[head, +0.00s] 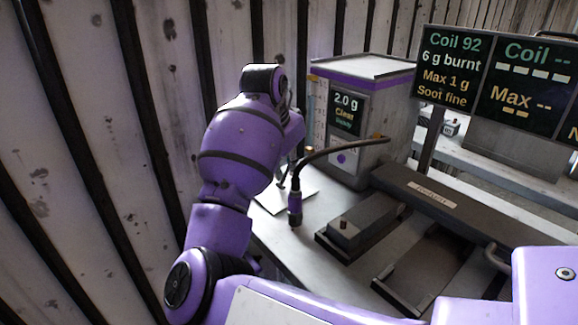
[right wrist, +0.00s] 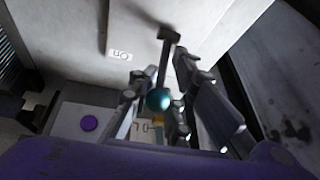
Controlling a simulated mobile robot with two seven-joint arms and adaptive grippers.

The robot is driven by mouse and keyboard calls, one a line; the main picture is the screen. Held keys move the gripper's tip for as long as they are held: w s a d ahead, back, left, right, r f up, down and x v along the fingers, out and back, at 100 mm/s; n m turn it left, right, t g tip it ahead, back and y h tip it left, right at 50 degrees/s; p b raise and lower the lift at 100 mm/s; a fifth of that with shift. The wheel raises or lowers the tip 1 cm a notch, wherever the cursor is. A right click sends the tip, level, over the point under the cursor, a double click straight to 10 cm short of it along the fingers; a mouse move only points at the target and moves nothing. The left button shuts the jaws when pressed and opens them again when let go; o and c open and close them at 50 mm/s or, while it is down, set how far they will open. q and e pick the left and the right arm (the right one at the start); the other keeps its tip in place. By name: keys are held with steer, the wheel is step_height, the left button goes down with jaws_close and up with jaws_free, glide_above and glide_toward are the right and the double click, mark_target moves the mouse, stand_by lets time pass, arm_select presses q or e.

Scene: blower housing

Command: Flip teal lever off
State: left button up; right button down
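The teal lever shows in the right wrist view as a shiny teal ball knob (right wrist: 159,99) with a dark grey stem that runs up to a short crossbar. My right gripper (right wrist: 157,75) has its fingers spread, one on each side of the knob. A gap seems to show around the knob, but contact is hard to judge. In the head view my right gripper (head: 287,172) is mostly hidden behind my purple arm, beside the left side of the grey box. The lever is hidden there. My left gripper is not in view.
The grey box (head: 375,150) has a screen (head: 346,113) reading 2.0 g and a purple button (head: 341,158). A dark cable with a purple-banded handle (head: 295,205) hangs in front. A striped wall (head: 100,150) stands close on the left. Dark fixtures (head: 430,190) fill the right of the bench.

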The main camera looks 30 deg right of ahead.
mark_target(278, 185)
steer(key=shift+a+r, duration=0.1)
steer(key=shift+r, duration=0.1)
steer(key=h+p, duration=0.1)
steer(key=p, duration=0.1)
steer(key=shift+a+r+h+p, duration=0.3)
steer(key=shift+a+h, duration=0.05)
steer(key=shift+h, duration=0.05)
steer(key=shift+a+r+t+h+p, duration=0.1)
steer(key=shift+a+t+h+p, duration=0.35)
steer(key=shift+h+p, duration=0.5)
steer(key=shift+a+n+h, duration=0.3)
steer(key=shift+a+h, duration=0.05)
steer(key=shift+h, duration=0.4)
steer(key=shift+a+h, duration=0.4)
steer(key=shift+h, duration=0.5)
